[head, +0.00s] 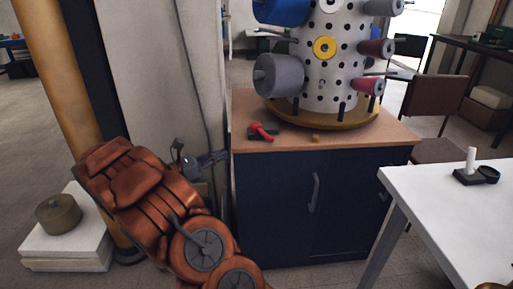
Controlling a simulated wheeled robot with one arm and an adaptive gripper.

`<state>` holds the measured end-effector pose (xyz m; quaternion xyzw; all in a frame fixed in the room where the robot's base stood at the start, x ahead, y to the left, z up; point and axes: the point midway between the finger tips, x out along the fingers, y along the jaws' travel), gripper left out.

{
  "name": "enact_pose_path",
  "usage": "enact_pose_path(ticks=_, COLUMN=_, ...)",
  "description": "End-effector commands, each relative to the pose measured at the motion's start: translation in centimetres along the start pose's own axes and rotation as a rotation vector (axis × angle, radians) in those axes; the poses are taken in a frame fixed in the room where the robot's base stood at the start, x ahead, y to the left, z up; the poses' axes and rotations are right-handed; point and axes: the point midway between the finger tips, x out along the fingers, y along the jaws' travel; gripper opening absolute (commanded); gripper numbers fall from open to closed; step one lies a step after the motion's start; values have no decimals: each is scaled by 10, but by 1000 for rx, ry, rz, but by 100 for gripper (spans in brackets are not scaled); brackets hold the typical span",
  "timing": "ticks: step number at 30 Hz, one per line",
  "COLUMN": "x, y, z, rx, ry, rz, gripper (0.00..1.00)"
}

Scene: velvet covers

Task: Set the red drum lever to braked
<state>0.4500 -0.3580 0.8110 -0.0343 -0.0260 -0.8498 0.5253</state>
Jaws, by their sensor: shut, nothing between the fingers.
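A white perforated tower (320,85) on a round yellow base carries several drums. Two dark red drums (376,48) stick out on its right side, with short dark bars at their outer ends. A small red handle (262,130) on a dark base lies on the wooden cabinet top at the tower's front left. I cannot tell which of these is the red drum lever, nor read any brake position. My gripper (221,156) is shut and empty, left of the cabinet and below its top, apart from the tower and handle.
Grey drum (279,75) and blue drum (284,9) protrude left. A white table (460,215) stands right; a grey wall panel (150,90) stands left.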

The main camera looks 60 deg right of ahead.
Motion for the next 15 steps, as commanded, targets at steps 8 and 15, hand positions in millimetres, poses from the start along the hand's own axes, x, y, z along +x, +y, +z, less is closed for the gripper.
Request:
enact_pose_path(ticks=8, x=21, y=2, z=-2, rx=-9, ry=-11, rz=3, gripper=0)
enact_pose_path(ticks=15, x=62, y=2, z=-4, rx=-10, ry=-9, rz=3, gripper=0)
